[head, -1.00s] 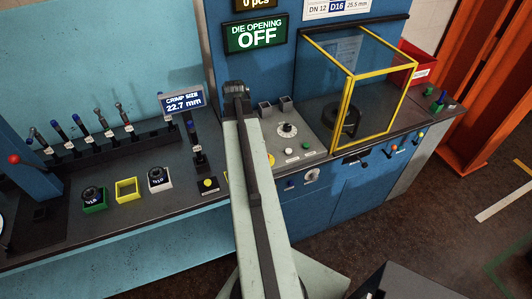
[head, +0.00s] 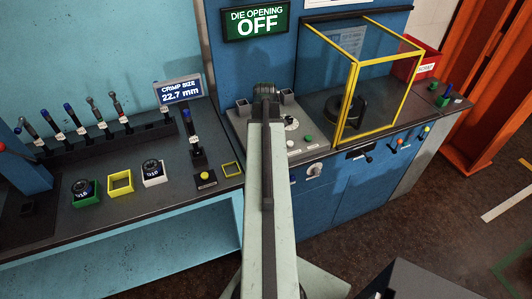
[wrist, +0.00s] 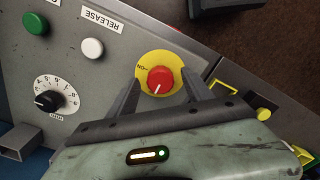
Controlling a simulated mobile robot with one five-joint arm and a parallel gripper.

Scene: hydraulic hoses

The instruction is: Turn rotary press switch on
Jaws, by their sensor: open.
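The rotary press switch, a red knob (wrist: 160,80) on a round yellow plate (wrist: 146,60), shows in the middle of the wrist view. My gripper (wrist: 159,77) is open, with one finger on each side of the knob. I see gaps beside the knob; the height of the fingertips over it is unclear. In the head view my arm hides the switch and the gripper.
On the grey panel are a numbered dial (wrist: 48,101), a green button (wrist: 35,24) and a white button (wrist: 93,48) labelled RELEASE. A yellow-framed guard (head: 350,95) stands right of my arm. A sign (head: 257,21) reads "DIE OPENING OFF". Hose fittings stand in a rack at left.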

